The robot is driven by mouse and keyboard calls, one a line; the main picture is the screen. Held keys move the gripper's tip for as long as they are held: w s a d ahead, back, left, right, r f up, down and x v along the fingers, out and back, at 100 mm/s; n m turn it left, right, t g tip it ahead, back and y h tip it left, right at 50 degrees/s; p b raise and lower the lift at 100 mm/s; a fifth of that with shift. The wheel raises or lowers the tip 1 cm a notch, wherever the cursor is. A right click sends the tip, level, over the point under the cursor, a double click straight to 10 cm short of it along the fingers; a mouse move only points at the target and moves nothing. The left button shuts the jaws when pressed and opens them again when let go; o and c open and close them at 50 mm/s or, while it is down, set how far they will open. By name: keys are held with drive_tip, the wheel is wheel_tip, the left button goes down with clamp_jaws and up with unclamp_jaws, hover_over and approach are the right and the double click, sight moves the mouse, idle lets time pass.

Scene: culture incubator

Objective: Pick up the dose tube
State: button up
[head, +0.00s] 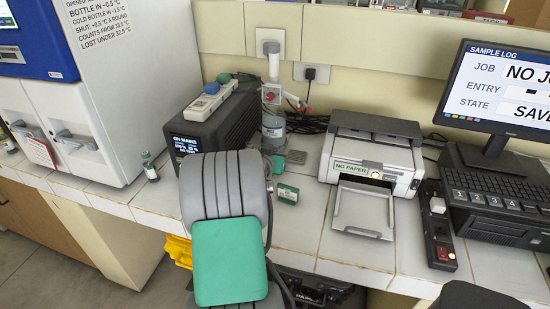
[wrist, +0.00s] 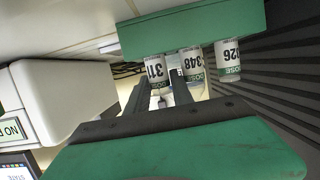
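In the wrist view, which looks upside down, three white dose tubes with green bands stick out of a green rack (wrist: 195,32). Their labels seem to read 311 (wrist: 156,70), 348 (wrist: 192,64) and 926 (wrist: 228,60). My gripper (wrist: 161,82) points toward the 311 and 348 tubes. Its two dark fingers are apart, with bright background between them. I cannot tell whether they touch a tube. In the head view my arm hides the gripper and most of this area. A small green block (head: 287,194) shows right of my arm, perhaps part of the rack.
A printer (head: 365,165) marked NO PAPER stands to the right, with a keyboard (head: 490,190) and monitor (head: 510,90) beyond.

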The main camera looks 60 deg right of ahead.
clamp_jaws()
idle(0.3)
